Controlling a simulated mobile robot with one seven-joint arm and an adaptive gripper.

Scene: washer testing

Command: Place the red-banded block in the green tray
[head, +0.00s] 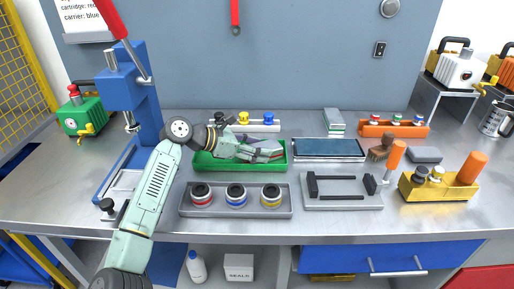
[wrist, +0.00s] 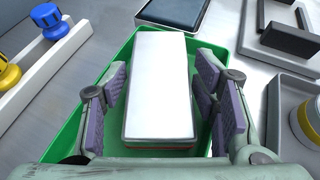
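The green tray (head: 200,166) lies on the bench left of centre, and its green floor and rim (wrist: 65,135) show in the wrist view. My gripper (head: 268,152) is low over the tray. In the wrist view, a white-topped block (wrist: 160,85) with a thin reddish line at its near lower edge sits inside the tray outline, between the two purple-padded fingers of my gripper (wrist: 162,105). Green gaps show between the pads and the block's sides, so the fingers look open around it. In the head view the gripper mostly hides the block.
A grey tray (head: 236,211) with several ringed parts stands in front of the green tray. A dark-topped plate (head: 330,149) and a grey fixture (head: 342,203) lie to the right. A rack with coloured knobs (head: 243,123) is behind. A blue press (head: 130,90) stands left.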

